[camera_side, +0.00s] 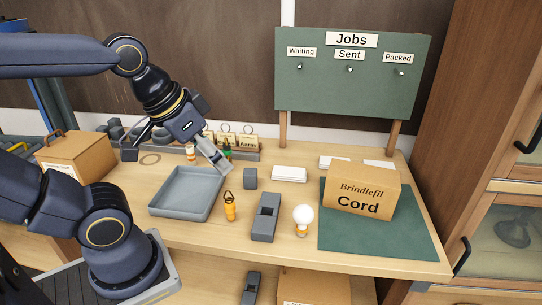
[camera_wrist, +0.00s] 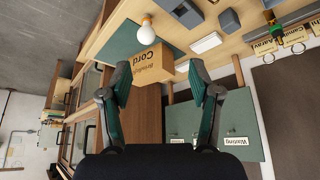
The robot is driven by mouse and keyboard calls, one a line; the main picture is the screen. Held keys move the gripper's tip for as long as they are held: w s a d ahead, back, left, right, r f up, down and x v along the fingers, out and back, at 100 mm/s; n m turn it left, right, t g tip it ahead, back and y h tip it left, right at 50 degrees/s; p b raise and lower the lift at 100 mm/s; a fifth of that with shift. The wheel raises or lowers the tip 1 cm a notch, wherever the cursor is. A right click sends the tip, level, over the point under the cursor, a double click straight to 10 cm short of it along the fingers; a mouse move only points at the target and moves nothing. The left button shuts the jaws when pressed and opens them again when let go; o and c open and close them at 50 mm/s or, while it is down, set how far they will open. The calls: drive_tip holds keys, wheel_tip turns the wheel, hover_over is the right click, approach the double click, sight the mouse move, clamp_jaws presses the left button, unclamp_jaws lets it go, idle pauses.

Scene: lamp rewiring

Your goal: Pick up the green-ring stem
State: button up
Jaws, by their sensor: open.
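A small stem with green on it (camera_side: 228,154) shows at the back rack, partly hidden behind one finger of my gripper. A small green part (camera_wrist: 273,17) also shows beside the rack at the top right of the wrist view. My gripper (camera_side: 177,160) is open and empty, above the back left of the bench. In the wrist view its fingers (camera_wrist: 160,88) are wide apart, with nothing between them. In the side view one finger overlaps the green stem; I cannot tell whether they touch.
A grey tray (camera_side: 162,205) lies below my gripper. An orange stem (camera_side: 230,208), a grey block tool (camera_side: 264,218), a white bulb (camera_side: 303,216) and a Cord box (camera_side: 362,190) on a green mat (camera_side: 340,240) stand rightward. A Jobs board (camera_side: 350,85) rises behind.

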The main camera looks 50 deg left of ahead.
drive_tip(key=shift+s, duration=0.1)
drive_tip(key=w+a+r+g, duration=0.2)
drive_tip(key=w+a+r, duration=0.7)
drive_tip(key=w+r, duration=0.3)
drive_tip(key=n+g, duration=0.4)
drive_tip(key=n, duration=0.1)
hover_over(226, 145)
wheel_tip(226, 145, down, 17)
wheel_tip(226, 145, down, 10)
drive_tip(key=shift+r, duration=0.1)
drive_tip(key=shift+w+a+f, duration=0.1)
drive_tip(key=shift+f, duration=1.45)
drive_tip(key=shift+w+a+f, duration=0.1)
drive_tip(key=shift+f, duration=1.45)
clamp_jaws()
